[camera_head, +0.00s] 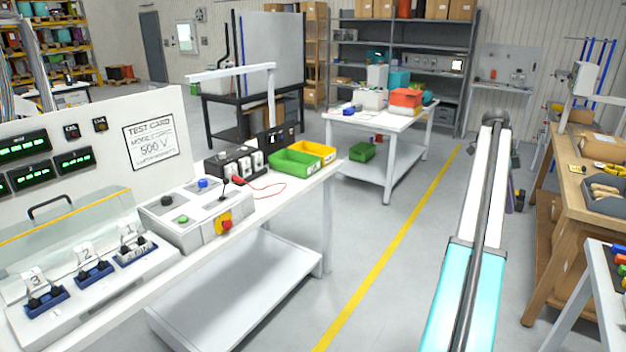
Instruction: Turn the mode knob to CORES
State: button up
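A grey control box (195,232) stands on the white bench at the left. A black knob (167,201) sits on its sloped top, at the left end; it looks like the mode knob, but its pointer and labels are too small to read. A test card (151,141) on the white panel behind has a mode line that seems to read CORES, with 500 V under it. My gripper is not distinguishable in this view. What looks like my own white and cyan arm or column reaches up the right side, well away from the box.
The box also has a green button (183,218), a blue button (203,183) and a red stop button (226,224) on yellow. Green bin (296,164) and yellow bin (318,150) stand farther along. A clear lidded fixture (70,235) stands left. Floor right of the bench is free.

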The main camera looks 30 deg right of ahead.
aim_at(166, 201)
jog(key=u, duration=0.05)
jog(key=i, duration=0.65)
jog(key=u, duration=4.5)
jog(key=i, duration=0.1)
jog(key=z, duration=2.7)
jog(key=i, duration=1)
jog(key=u, duration=0.05)
